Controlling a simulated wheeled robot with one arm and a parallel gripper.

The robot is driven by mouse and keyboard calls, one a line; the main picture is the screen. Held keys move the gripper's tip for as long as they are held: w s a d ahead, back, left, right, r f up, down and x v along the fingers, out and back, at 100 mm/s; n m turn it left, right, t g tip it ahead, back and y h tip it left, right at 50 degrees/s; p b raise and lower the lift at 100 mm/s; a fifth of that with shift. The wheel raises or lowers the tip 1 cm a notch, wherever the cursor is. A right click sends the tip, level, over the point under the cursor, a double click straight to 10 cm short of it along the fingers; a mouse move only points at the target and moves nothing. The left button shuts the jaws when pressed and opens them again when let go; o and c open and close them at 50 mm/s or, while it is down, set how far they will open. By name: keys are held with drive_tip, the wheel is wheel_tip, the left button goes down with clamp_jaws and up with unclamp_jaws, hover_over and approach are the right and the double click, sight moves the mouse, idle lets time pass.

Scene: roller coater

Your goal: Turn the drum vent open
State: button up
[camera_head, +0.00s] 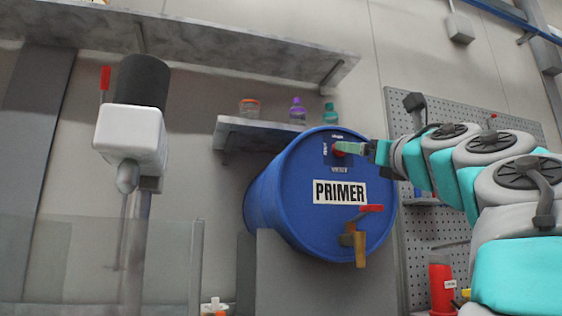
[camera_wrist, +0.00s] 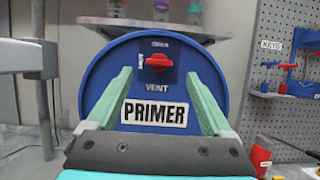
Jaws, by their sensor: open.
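The blue drum (camera_head: 290,215) lies on its side with its round face toward me and a PRIMER label on it. The red vent knob (camera_wrist: 158,62) sits on a dark plate high on the face, its handle lying roughly horizontal. VENT is printed below it; the small marks above and left of it are hard to read. In the head view the knob (camera_head: 339,149) is partly hidden by my gripper (camera_head: 357,147), which reaches in from the right. In the wrist view my gripper (camera_wrist: 159,74) is open, its green fingers either side of the knob, apart from it.
A tap with a red handle (camera_head: 371,208) sticks out low on the drum face. A shelf (camera_head: 262,132) with several small containers is behind the drum. A pegboard (camera_head: 425,150) with tools stands at the right. A white dispenser head (camera_head: 130,135) stands at the left.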

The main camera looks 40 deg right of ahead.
drive_tip(key=p+x, duration=0.1)
drive_tip(key=x, duration=0.5)
drive_tip(key=shift+w, duration=0.15)
drive_tip(key=shift+r, duration=0.1)
drive_tip(key=shift+c, duration=0.2)
clamp_jaws()
drive_tip(key=shift+p, duration=0.3)
